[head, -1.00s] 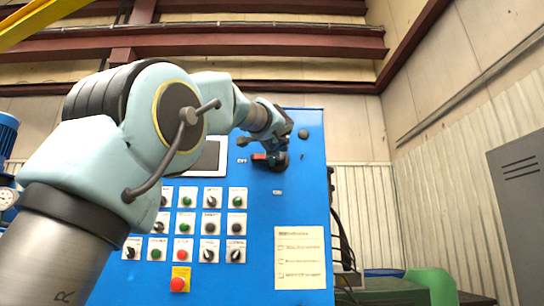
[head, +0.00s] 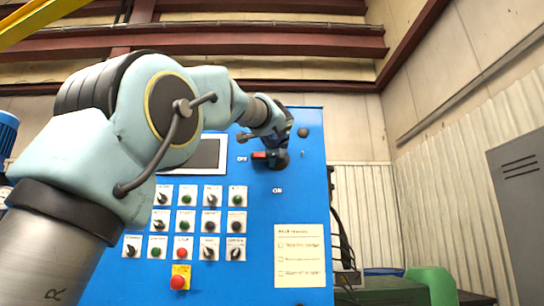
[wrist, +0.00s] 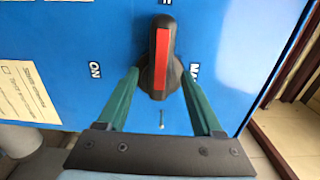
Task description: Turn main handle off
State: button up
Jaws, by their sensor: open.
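The main handle (wrist: 158,60) is dark with a red stripe and sits on the blue panel. In the wrist view it points up, toward a label cut off by the top edge. In the head view the handle (head: 260,155) points left, toward the OFF label (head: 242,159). The ON label (head: 277,190) is below it; it shows at left in the wrist view (wrist: 95,70). My gripper (wrist: 160,76) is open, with one green finger on each side of the handle's base. Whether either finger touches it I cannot tell. In the head view my wrist partly hides the handle's mount.
The blue cabinet (head: 300,208) has rows of knobs and buttons, a red stop button (head: 178,282), a screen (head: 206,154) and a paper notice (head: 300,256). Dark cables (head: 342,235) run along its right side. A green object (head: 432,281) stands at lower right.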

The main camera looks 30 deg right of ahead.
jog(key=b+v, duration=0.4)
jog(key=v, duration=0.6)
jog(key=shift+w, duration=0.1)
